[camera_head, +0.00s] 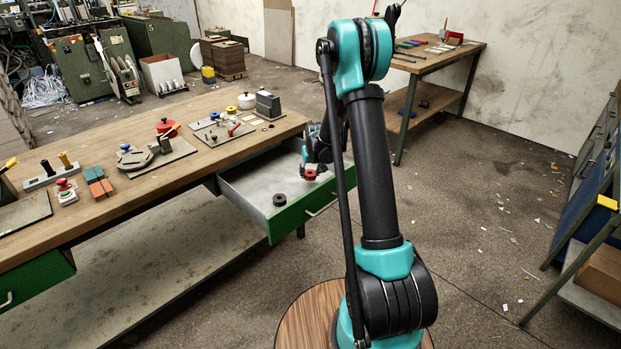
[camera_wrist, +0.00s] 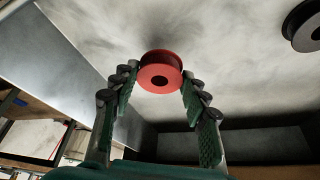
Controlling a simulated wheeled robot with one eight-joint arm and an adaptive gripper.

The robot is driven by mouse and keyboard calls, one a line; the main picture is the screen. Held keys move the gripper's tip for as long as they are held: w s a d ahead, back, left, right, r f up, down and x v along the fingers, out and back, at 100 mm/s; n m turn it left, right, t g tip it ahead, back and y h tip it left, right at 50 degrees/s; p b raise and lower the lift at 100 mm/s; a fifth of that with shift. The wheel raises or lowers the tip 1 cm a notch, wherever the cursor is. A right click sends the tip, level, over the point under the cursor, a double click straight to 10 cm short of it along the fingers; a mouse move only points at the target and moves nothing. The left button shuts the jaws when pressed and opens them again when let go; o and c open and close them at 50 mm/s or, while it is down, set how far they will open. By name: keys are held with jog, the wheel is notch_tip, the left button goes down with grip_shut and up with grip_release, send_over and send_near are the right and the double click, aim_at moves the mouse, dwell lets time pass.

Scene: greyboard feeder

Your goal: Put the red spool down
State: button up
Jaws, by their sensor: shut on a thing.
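The red spool (camera_wrist: 160,72) is between my gripper's fingertips in the wrist view. My gripper (camera_wrist: 159,84) is shut on it, with a finger on each side. In the head view the red spool (camera_head: 309,172) shows small at the end of my arm, over the open drawer (camera_head: 240,190). My gripper (camera_head: 312,165) is partly hidden by my arm there. I cannot tell whether the spool touches the drawer floor. A black spool (camera_head: 279,200) lies in the drawer near its green front, and it also shows at the right of the wrist view (camera_wrist: 306,28).
The drawer has a green front (camera_head: 300,213) and low walls, with bare grey floor around the black spool. The workbench (camera_head: 215,155) above it holds several tools and fixtures. A second table (camera_head: 455,55) stands at the back right.

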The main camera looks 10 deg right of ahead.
jog(key=shift+f, duration=1.35)
jog(key=o, duration=0.9)
jog(key=shift+f, duration=0.1)
jog(key=v, duration=1.2)
jog(key=s+d+r, duration=0.1)
jog(key=s+r, duration=0.2)
jog(key=s, duration=0.6)
jog(key=s+d+r, duration=0.1)
jog(key=s+r, duration=0.1)
jog(key=s, duration=0.8)
jog(key=s+d+f+m, duration=0.1)
jog(key=s+f, duration=0.2)
jog(key=s, duration=1.4)
